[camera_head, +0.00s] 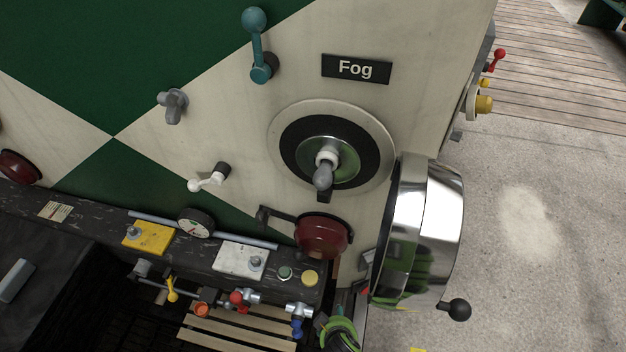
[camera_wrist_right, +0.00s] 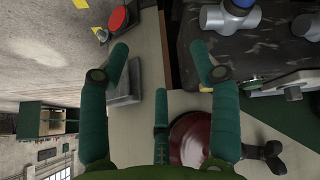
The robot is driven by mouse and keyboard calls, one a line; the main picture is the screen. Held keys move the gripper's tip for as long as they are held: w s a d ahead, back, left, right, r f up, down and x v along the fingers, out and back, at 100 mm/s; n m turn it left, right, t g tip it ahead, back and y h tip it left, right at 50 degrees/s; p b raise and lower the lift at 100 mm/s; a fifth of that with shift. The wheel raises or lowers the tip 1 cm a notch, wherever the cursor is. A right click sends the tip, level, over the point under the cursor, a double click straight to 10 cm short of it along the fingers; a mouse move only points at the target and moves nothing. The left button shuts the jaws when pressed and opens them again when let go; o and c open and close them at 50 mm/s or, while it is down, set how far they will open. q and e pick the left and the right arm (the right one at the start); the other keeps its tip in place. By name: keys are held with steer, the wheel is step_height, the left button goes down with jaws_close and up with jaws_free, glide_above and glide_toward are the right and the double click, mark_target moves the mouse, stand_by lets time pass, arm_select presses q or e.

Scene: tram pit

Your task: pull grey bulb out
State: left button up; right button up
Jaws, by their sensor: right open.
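The grey bulb (camera_head: 323,177) sits in a white socket at the middle of the round fog lamp (camera_head: 333,158), under the "Fog" sign (camera_head: 356,69). The lamp's chrome cover (camera_head: 447,235) hangs open to its right. My right gripper (camera_head: 340,332) shows partly at the bottom edge of the head view, well below the bulb and apart from it. In the right wrist view, my right gripper (camera_wrist_right: 160,55) has its green fingers spread with nothing between them. The bulb cannot be made out in that view. My left gripper is not in view.
A dark red dome lamp (camera_head: 322,236) juts out below the fog lamp and also shows in the wrist view (camera_wrist_right: 190,138). A dark bumper (camera_head: 90,212) with knobs and valves runs along the lower left. The cover's black ball knob (camera_head: 460,309) sticks out right. Open floor (camera_head: 540,220) lies right.

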steer(key=w+a+r+m+t+p, duration=0.1)
steer(key=w+a+r, duration=0.15)
steer(key=r, duration=0.35)
steer(key=w+a+r+t+p, duration=0.1)
steer(key=w+r, duration=0.2)
steer(key=r, duration=0.3)
steer(key=m+t+h+p, duration=0.2)
steer(key=m+t+p, duration=0.3)
glide_toward(321, 182)
steer(key=x, duration=0.2)
steer(key=f+x, duration=0.1)
steer(key=x, duration=0.1)
steer(key=shift+a, duration=0.1)
steer(key=shift+w+r, duration=0.15)
steer(key=shift+r, duration=0.1)
steer(key=shift+w, duration=0.3)
steer(key=p+x, duration=0.2)
steer(key=x, duration=0.3)
steer(key=shift+w+d+f, duration=0.3)
steer(key=shift+w+f, duration=0.1)
steer(key=shift+w, duration=0.15)
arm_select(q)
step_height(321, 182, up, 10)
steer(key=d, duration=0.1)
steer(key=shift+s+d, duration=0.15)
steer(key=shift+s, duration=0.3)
